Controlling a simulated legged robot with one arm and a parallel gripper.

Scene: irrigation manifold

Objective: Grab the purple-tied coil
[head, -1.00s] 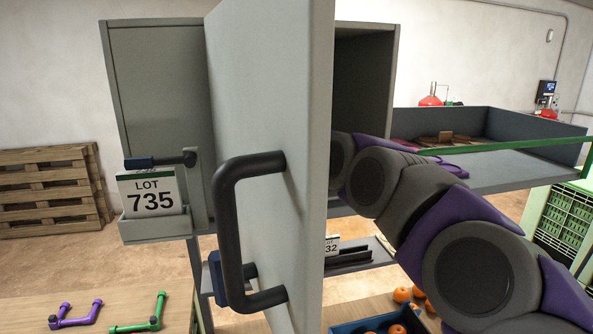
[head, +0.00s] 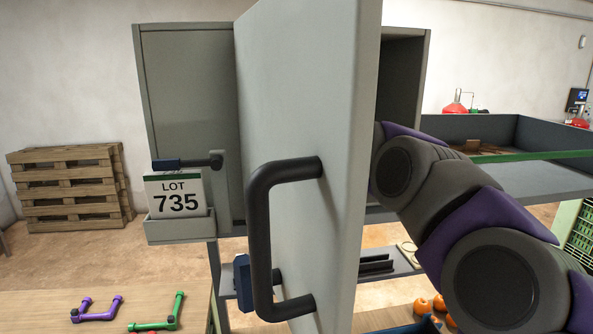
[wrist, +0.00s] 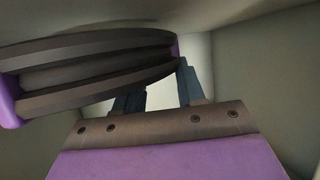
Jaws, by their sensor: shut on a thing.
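The purple-tied coil (wrist: 90,70) fills the upper left of the wrist view. It is a stack of dark hose loops with a purple tie at its left edge and another at its right end. My gripper (wrist: 158,85) has its two dark fingers at the coil's right part and is shut on it. The coil hides part of the left finger. Pale walls surround both, so they appear to be inside the grey cabinet (head: 188,95). In the head view the cabinet's open door (head: 300,110) hides my gripper and the coil.
The door's dark handle (head: 262,240) juts toward me, close left of my arm. A grey tray (head: 520,180) stands at right. Purple (head: 97,312) and green (head: 165,318) pipe pieces lie on the lower table.

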